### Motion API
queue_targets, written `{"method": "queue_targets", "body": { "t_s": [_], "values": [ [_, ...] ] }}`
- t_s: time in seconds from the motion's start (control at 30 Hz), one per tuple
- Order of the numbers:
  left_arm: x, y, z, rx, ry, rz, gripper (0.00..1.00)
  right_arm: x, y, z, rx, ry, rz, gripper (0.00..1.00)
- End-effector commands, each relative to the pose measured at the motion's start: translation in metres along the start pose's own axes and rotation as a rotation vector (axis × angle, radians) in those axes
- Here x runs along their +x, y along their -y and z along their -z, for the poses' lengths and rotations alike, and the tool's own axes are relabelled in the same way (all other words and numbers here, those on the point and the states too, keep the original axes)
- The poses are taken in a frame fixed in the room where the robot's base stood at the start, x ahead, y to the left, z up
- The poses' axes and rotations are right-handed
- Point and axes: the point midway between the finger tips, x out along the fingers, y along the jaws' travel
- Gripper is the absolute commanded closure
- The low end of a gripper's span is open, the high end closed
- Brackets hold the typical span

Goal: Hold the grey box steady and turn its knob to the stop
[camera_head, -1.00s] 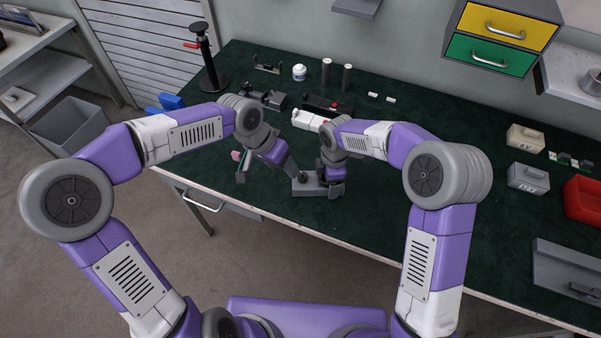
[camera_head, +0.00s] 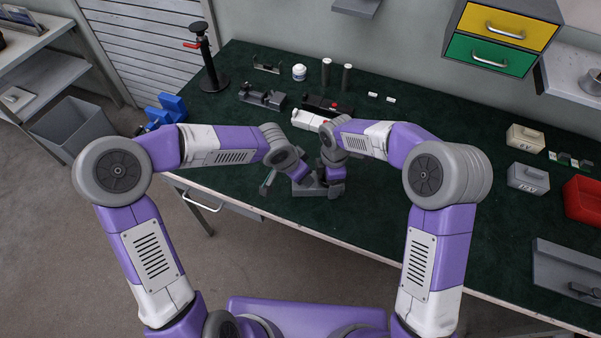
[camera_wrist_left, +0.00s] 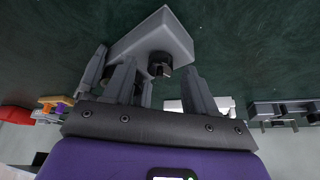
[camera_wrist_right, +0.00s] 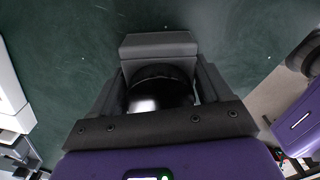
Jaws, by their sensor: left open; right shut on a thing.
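The grey box (camera_head: 306,189) lies near the front edge of the green bench top, partly covered by my grippers. In the head view the knob is hidden.
A dark fixture (camera_head: 262,97) stands back left, near blue bins (camera_head: 165,110). Labelled grey boxes (camera_head: 528,178) and a red bin (camera_head: 583,205) are at right. The bench between is clear.

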Motion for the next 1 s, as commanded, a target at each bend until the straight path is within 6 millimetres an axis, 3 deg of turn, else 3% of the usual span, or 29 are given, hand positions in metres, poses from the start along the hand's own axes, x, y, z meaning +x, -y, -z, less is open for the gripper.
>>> {"method": "queue_targets", "body": {
  "t_s": [0.37, 0.73, 1.0],
  "values": [
    [0.0060, 0.0001, 0.0001, -0.001, 0.000, 0.000, 0.43, -0.0003, -0.0002, 0.0001, 0.000, 0.000, -0.001, 0.56],
    [0.0058, 0.0002, 0.0000, -0.001, 0.000, 0.000, 1.00, -0.0003, -0.0001, 0.0001, 0.000, 0.000, -0.001, 0.56],
    [0.0057, 0.0013, 0.0002, 0.060, 0.000, -0.025, 1.00, -0.0003, -0.0001, 0.0000, -0.001, 0.000, -0.001, 0.56]
  ]
}}
